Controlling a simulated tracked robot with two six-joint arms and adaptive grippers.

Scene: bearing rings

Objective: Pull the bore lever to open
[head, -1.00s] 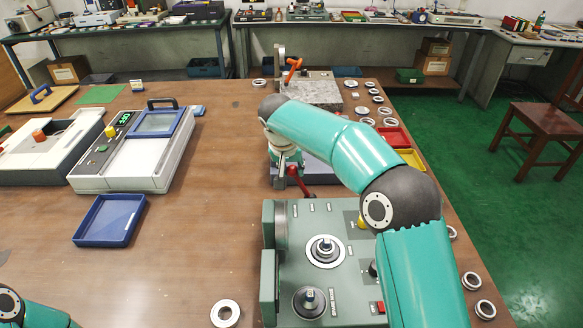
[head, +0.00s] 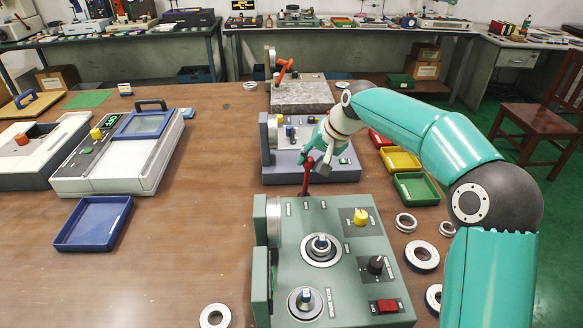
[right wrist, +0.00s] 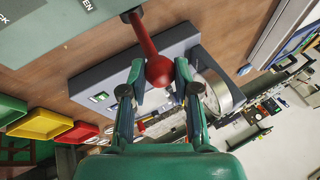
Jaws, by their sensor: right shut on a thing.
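The green machine (head: 335,240) stands at the front centre, with a red lever (head: 306,180) at its back edge. In the head view the lever stands nearly upright. My right gripper (head: 318,162) is at the lever's top, behind the machine. In the right wrist view the red ball knob (right wrist: 160,71) sits between the two fingers of the right gripper (right wrist: 158,82), which is shut on it. The lever's shaft (right wrist: 143,36) runs from the knob up to the machine's edge (right wrist: 90,22). My left gripper is not in view.
A blue-grey machine (head: 275,170) stands just behind the lever, close to my right gripper. Yellow (head: 400,160) and green (head: 416,189) trays and several metal rings (head: 422,256) lie to the right. A blue tray (head: 93,224) lies left. The table's left-centre is mostly clear.

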